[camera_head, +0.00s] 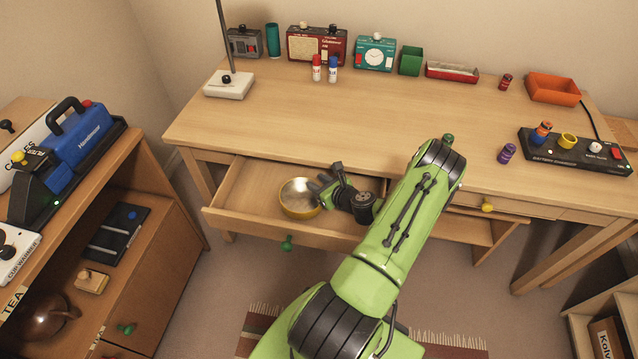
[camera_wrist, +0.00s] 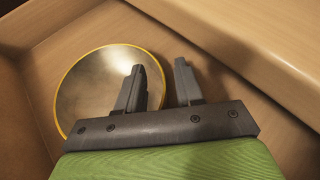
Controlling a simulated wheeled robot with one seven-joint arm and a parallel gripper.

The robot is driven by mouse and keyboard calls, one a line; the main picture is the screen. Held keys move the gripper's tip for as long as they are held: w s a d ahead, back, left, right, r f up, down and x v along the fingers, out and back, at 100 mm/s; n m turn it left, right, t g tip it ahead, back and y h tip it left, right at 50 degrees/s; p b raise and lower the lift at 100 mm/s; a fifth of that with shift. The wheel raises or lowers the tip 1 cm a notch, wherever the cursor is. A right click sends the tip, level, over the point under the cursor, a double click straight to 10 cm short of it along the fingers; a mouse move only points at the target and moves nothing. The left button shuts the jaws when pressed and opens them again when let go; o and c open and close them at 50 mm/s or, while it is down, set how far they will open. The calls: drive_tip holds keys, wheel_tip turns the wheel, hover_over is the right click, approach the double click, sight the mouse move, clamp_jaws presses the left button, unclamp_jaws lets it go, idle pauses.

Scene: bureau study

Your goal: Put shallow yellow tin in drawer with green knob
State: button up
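The shallow yellow tin (camera_head: 299,197) is round, with a grey inside and a yellow rim. It lies in the pulled-out drawer (camera_head: 243,215) with the green knob (camera_head: 287,243), and it also shows in the wrist view (camera_wrist: 90,88). My gripper (camera_head: 325,184) is at the tin's right side, low in the drawer. In the wrist view my gripper (camera_wrist: 160,85) has its fingers apart. One finger overlaps the tin and the other is outside its rim, with nothing clamped between them. Contact with the rim cannot be told.
The desk top (camera_head: 400,110) is above the drawer, with its middle clear. A drawer with a yellow knob (camera_head: 487,206) is to the right. A white lamp base (camera_head: 229,85) stands at the desk's left. A shelf unit with a blue machine (camera_head: 82,134) stands at the left.

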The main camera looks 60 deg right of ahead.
drive_tip(key=shift+s+r, duration=0.15)
drive_tip(key=shift+r, duration=0.1)
drive_tip(key=p+v, duration=0.2)
drive_tip(key=v, duration=0.9)
drive_tip(key=shift+s+a+r+p, duration=0.1)
drive_tip(key=shift+s+a+p, duration=0.05)
drive_tip(key=shift+s+p, duration=0.2)
drive_tip(key=w+a+r+n+g+y, duration=0.3)
drive_tip(key=w+a+r+n+g, duration=0.15)
drive_tip(key=a+r+n, duration=0.6)
drive_tip(key=w+a+r+n+g+y, duration=0.3)
drive_tip(key=w+a+r+n, duration=0.35)
drive_tip(key=a+n, duration=0.65)
drive_tip(key=s+a+r+n+h, duration=0.2)
drive_tip(key=s+a+r+n, duration=0.7)
drive_tip(key=s+r+n, duration=0.3)
drive_tip(key=s+n, duration=0.1)
drive_tip(key=n, duration=0.2)
drive_tip(key=shift+a+r+t, duration=0.35)
drive_tip(key=shift+r, duration=0.05)
